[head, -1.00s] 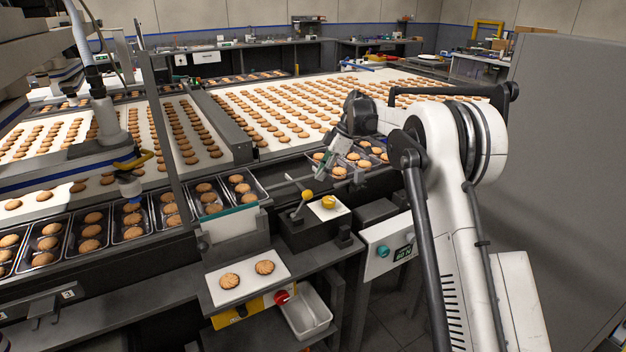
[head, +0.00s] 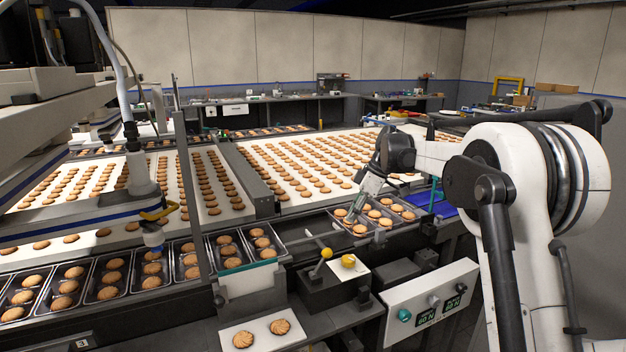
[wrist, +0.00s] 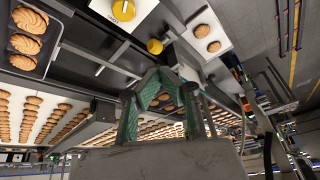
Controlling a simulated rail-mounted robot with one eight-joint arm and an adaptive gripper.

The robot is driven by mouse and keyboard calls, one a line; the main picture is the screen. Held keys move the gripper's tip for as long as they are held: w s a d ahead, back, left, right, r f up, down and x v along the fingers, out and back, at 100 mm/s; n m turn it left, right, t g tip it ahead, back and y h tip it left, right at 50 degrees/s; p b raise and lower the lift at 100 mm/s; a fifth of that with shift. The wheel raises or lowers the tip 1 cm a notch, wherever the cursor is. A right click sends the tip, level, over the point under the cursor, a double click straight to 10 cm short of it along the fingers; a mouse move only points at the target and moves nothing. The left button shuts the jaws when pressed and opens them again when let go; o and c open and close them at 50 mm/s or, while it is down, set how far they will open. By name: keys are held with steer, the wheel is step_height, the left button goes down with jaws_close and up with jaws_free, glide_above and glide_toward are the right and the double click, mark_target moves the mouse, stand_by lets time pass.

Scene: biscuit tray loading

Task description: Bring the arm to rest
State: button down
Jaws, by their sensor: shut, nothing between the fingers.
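My arm reaches in from the right in the head view and bends down at the wrist. My gripper (head: 357,207) hangs over or beside the biscuit trays (head: 408,219) at the line's right end; the exact gap is hard to tell. In the wrist view its green-padded fingers (wrist: 160,78) are shut, with nothing held.
A dark box with a yellow-knobbed lever (head: 326,253) stands left of the gripper. A white plate with two biscuits (head: 282,326) lies in front. A control panel (head: 430,300) is below. Filled trays (head: 110,292) line the left, with biscuit rows on the belt (head: 290,205) behind.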

steer(key=s+d+r+m+t+h, duration=0.15)
steer(key=s+r+m, duration=0.3)
steer(key=s, duration=0.65)
steer(key=s+d+r+m+t+h, duration=0.15)
steer(key=s+r+m, duration=0.3)
steer(key=s, duration=0.75)
steer(key=s+d+f+m+t+h, duration=0.1)
steer(key=s+d+f+m+t, duration=0.1)
steer(key=s, duration=0.9)
steer(key=s+d+f+m+t, duration=0.2)
steer(key=s+f+m, duration=0.2)
steer(key=s, duration=0.8)
step_height(320, 180, down, 3)
steer(key=shift+r+m+h, duration=0.15)
steer(key=shift+m+h, duration=0.25)
